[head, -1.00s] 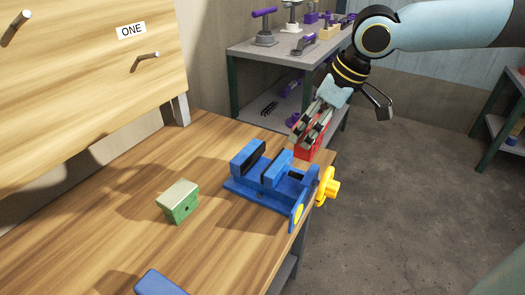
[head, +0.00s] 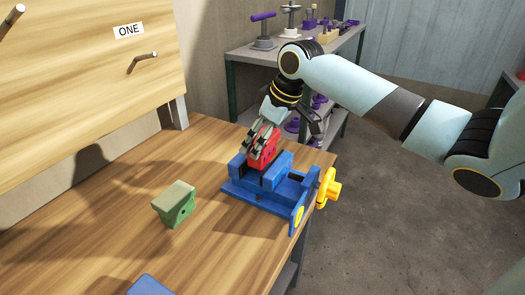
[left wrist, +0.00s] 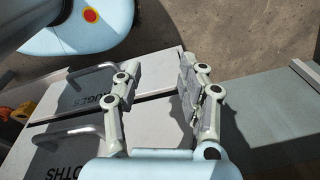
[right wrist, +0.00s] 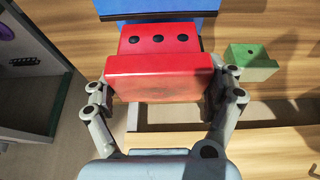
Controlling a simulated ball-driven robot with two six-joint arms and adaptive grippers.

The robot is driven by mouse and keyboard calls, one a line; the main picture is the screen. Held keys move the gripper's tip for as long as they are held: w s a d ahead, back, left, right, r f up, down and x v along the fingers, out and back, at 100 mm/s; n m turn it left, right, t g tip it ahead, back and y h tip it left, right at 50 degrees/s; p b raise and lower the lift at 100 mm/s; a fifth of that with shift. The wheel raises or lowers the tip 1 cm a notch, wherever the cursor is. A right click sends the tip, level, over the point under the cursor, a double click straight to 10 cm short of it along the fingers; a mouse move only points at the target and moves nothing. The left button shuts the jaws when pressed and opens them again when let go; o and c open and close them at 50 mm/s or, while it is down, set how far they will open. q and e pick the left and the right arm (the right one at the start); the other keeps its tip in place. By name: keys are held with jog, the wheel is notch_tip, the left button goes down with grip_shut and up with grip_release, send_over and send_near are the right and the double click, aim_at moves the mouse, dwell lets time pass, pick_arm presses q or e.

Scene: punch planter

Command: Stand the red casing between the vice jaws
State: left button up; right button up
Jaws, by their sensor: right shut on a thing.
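The red casing (head: 264,150) is held in my right gripper (head: 262,140) over the gap of the blue vice (head: 272,196). It looks roughly upright, with its lower part at the level of the jaw tops; whether it touches the jaws I cannot tell. In the right wrist view the red casing (right wrist: 158,72) fills the space between the fingers of my right gripper (right wrist: 160,95), with the blue vice (right wrist: 155,8) beyond it. My left gripper (left wrist: 155,90) is open and empty in the left wrist view, over drawer fronts.
A green block (head: 174,204) stands on the wooden bench (head: 100,240) left of the vice. A blue object (head: 152,285) shows at the bottom edge. The yellow vice handle (head: 328,188) juts past the bench's right edge. A shelf (head: 250,58) with tools stands behind.

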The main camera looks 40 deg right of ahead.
jog(key=shift+f, duration=1.85)
jog(key=o, duration=1.5)
jog(key=shift+f, duration=0.15)
jog(key=v, duration=1.2)
jog(key=shift+s+p, duration=0.1)
jog(key=shift+p, duration=0.25)
